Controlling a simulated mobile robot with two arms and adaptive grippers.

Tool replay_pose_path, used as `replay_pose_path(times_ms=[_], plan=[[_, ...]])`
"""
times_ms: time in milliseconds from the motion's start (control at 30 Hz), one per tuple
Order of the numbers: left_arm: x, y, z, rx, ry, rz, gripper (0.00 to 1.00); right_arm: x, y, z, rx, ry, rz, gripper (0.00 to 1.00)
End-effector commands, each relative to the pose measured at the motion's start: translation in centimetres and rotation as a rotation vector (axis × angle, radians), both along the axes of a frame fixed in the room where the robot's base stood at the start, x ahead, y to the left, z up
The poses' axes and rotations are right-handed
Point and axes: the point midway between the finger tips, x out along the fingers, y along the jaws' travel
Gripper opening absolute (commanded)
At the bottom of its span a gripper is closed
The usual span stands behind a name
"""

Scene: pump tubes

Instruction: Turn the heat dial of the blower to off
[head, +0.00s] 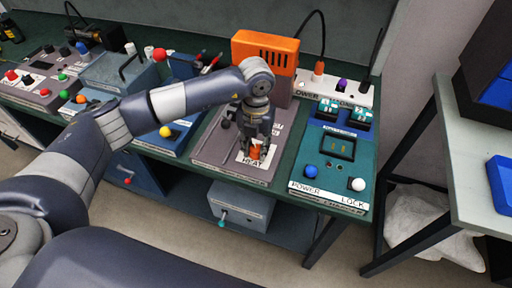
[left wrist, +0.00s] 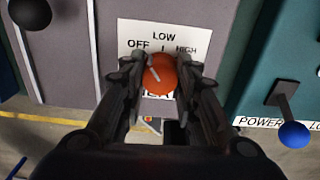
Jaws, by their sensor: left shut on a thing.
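The blower has an orange box (head: 265,52) with dark slots at its back and a grey base panel (head: 208,150) in front. Its heat dial (left wrist: 162,72) is an orange knob below a white label (left wrist: 165,36) reading OFF, LOW and HIGH. The white mark on the knob slants up and left, toward the OFF side. My left gripper (head: 257,146) is over the dial, pointing down, and its two fingers are shut on the knob from both sides. The fingers hide the knob's sides and part of the HEAT lettering below. My right gripper is not in view.
A teal unit (head: 300,165) with a blue knob (head: 311,171) and a white knob (head: 357,184) stands close on the right. A blue unit with a yellow knob (head: 165,132) is on the left. A power strip (head: 340,88) lies behind. A black knob (left wrist: 30,12) sits left of the dial.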

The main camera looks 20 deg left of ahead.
Motion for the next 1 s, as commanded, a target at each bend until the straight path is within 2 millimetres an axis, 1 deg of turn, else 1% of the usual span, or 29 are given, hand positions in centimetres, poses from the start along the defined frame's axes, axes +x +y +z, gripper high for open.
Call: replay_pose_path(times_ms=[133, 333, 867, 900, 967, 1000], plan=[[0.1, 0.02, 0.05, 0.0, -0.003, 0.079, 0.05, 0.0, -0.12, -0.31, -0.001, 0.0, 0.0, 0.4], [0.11, 0.04, 0.11, 0.0, -0.003, 0.142, 0.05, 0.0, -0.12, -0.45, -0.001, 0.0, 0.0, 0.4], [0.14, 0.03, 0.16, -0.001, -0.004, 0.168, 0.05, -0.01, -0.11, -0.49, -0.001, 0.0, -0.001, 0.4], [0.14, 0.03, 0.16, -0.001, -0.004, 0.168, 0.31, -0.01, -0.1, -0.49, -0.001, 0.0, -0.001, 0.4], [0.14, 0.03, 0.16, -0.001, -0.004, 0.168, 0.44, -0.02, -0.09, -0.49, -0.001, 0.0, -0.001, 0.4], [0.13, 0.03, 0.14, -0.001, -0.004, 0.167, 0.49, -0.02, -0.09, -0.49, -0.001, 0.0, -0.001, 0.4]])
